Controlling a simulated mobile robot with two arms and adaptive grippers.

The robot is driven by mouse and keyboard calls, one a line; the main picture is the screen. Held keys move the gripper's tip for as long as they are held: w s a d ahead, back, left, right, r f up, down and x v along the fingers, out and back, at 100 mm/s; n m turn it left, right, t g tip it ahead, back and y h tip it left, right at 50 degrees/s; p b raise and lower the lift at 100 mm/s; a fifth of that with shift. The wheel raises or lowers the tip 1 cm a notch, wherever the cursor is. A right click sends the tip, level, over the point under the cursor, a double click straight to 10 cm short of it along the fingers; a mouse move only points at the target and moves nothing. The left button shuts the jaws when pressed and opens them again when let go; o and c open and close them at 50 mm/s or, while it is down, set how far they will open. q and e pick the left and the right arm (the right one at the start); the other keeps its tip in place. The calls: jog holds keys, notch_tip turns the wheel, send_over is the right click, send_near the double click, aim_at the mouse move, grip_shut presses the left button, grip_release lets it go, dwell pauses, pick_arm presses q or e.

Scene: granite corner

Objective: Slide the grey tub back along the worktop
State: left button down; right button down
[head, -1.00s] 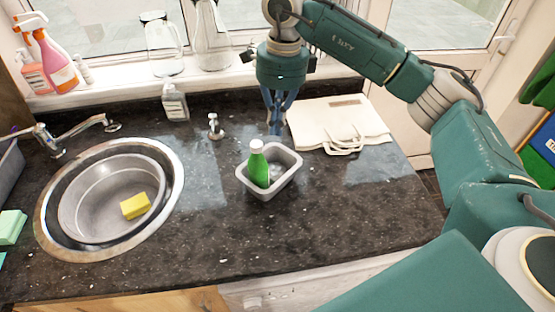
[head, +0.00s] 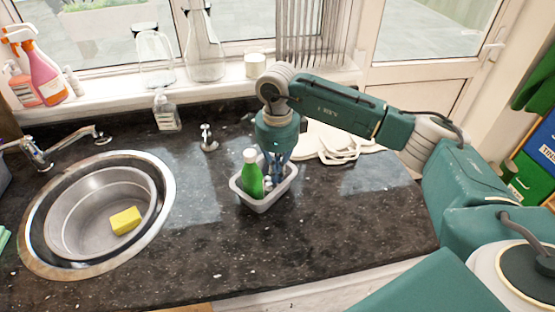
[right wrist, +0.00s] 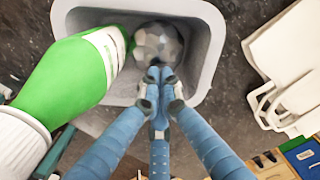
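The grey tub (head: 247,199) stands on the dark worktop, right of the sink. A green bottle with a white cap (head: 250,176) leans inside it. The right wrist view shows the tub from above by its rim (right wrist: 214,62), with the green bottle (right wrist: 75,80) at left and a grey faceted ball (right wrist: 158,44) inside. My right gripper (head: 274,178) reaches down into the tub beside the bottle. In the right wrist view its blue fingers (right wrist: 158,76) are together at the tips, close to the ball. Contact with ball or tub wall cannot be told. My left gripper is not in view.
A cream cloth bag (head: 335,143) lies behind and right of the tub. The sink (head: 170,190) with a yellow sponge (head: 125,220) is at left. The worktop in front is clear.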

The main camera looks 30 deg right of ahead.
aim_at(289, 177)
jog(key=shift+f, duration=0.35)
jog(key=shift+s+d+f+b, duration=0.1)
jog(key=shift+s+d+b, duration=0.25)
jog(key=shift+d, duration=0.2)
jog(key=shift+s+d+f+b, duration=0.1)
jog(key=shift+s+d+b, duration=0.15)
jog(key=shift+d, duration=0.25)
jog(key=shift+s+d+r, duration=0.15)
jog(key=shift+s+d, duration=0.15)
jog(key=shift+r, duration=0.1)
